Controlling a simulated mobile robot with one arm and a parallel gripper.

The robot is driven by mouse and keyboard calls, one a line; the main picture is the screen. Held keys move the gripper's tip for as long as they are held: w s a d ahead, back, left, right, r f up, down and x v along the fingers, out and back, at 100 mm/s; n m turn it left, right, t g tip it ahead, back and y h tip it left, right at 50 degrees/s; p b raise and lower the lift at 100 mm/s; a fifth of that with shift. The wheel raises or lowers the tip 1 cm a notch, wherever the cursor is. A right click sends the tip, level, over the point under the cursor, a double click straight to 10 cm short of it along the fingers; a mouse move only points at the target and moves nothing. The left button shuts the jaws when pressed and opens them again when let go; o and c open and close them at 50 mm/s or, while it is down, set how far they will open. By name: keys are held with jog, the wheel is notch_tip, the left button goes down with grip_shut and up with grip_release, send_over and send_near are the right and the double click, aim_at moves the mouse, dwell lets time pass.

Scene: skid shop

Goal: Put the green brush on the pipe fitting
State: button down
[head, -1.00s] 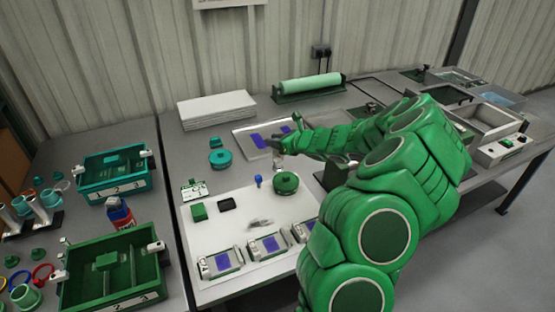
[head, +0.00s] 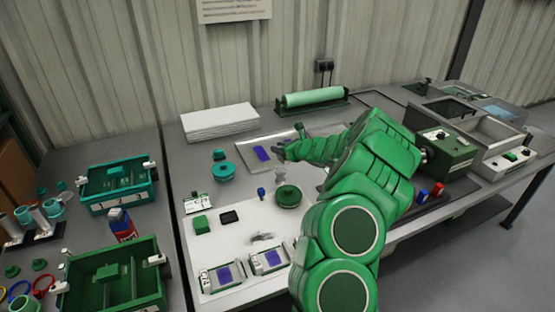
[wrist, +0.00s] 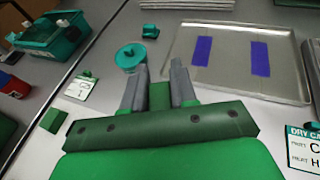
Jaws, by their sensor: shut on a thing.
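My gripper (head: 284,152) reaches over the back of the white mat, by the metal tray (head: 252,142). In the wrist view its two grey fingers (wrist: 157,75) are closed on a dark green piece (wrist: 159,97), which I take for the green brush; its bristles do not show. A small grey metal piece (head: 280,173), likely the pipe fitting, stands on the mat just below my gripper in the head view. The wrist view does not show it. I cannot tell the height gap between the two.
A round green part (head: 288,196) and a small blue piece (head: 261,192) stand close by. A turquoise spool (head: 222,172) is to the left. Green (head: 150,298) and turquoise (head: 92,208) bins fill the left table. A green machine (head: 440,150) stands right of my arm.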

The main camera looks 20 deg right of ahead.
jog(key=shift+w+d+f, duration=0.25)
jog(key=shift+w+f, duration=0.7)
jog(key=shift+f, duration=0.05)
jog(key=shift+w+d+f, duration=0.25)
jog(key=shift+w+f, duration=0.65)
jog(key=shift+f, duration=0.15)
jog(key=shift+w+d+f, duration=0.25)
jog(key=shift+w+f, duration=0.7)
jog(key=shift+f, duration=0.05)
jog(key=shift+w+f, duration=0.15)
jog(key=shift+f, duration=1.5)
jog(key=shift+f, duration=0.1)
jog(key=c, duration=0.9)
grip_release()
jog(key=shift+d, duration=0.1)
jog(key=v, duration=1.2)
